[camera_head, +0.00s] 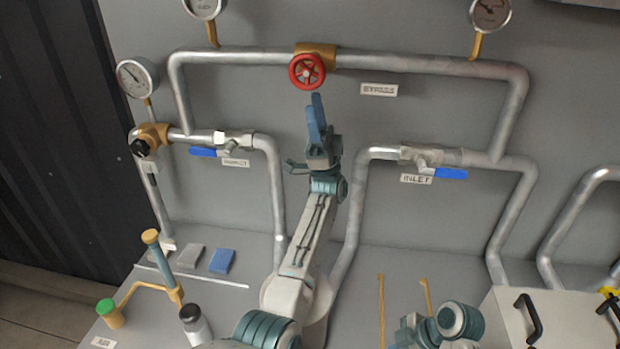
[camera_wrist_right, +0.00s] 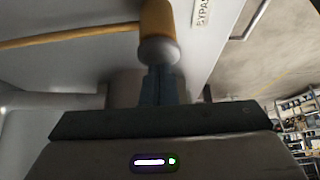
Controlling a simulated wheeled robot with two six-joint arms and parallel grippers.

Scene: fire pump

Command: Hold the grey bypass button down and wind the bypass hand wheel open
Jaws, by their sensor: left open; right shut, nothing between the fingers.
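The red bypass hand wheel (camera_head: 307,71) sits on a brass valve on the upper pipe, with a BYPASS label (camera_head: 379,90) to its lower right. My left gripper (camera_head: 316,110) is open and empty. Its blue fingers point up, with their tips just below the wheel's rim; I cannot tell the gap in depth. My right gripper (camera_head: 420,335) is partly in view at the bottom edge. In the right wrist view its fingers (camera_wrist_right: 160,84) are shut and empty, ending at the rounded grey cap (camera_wrist_right: 158,51) of a tan cylinder, apparently the bypass button. Contact is unclear.
Two blue-lever valves, one on the left (camera_head: 203,152) and one marked INLET (camera_head: 449,173), flank my left arm. Gauges (camera_head: 137,77) stand on the pipes.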

